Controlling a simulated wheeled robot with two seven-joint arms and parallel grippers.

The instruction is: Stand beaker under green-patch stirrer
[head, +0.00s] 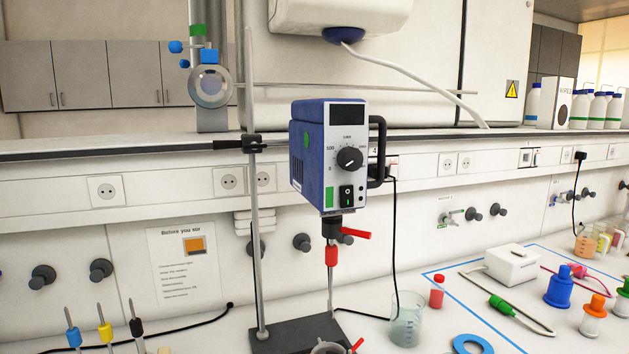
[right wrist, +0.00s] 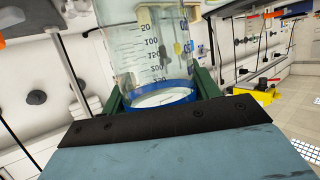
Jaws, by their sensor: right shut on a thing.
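The stirrer (head: 328,155), a blue box with a pale front, dial and green patches, is clamped to a metal stand (head: 255,220) in the head view. Its shaft (head: 330,285), below a black chuck and red sleeve, points down over the dark stand base (head: 290,335). In the right wrist view, my right gripper (right wrist: 160,88) is shut on a clear beaker (right wrist: 150,45) with a blue ring and inverted graduations. Neither gripper is in the head view. I cannot tell how far the held beaker is from the stirrer.
Another glass beaker (head: 406,322) stands right of the stand base. A red-capped vial (head: 437,292), blue ring (head: 472,344), white box (head: 512,265) and colored bottles (head: 566,287) are further right. Colored-handled tools (head: 104,332) stand at left. A black cable (head: 393,250) hangs beside the stirrer.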

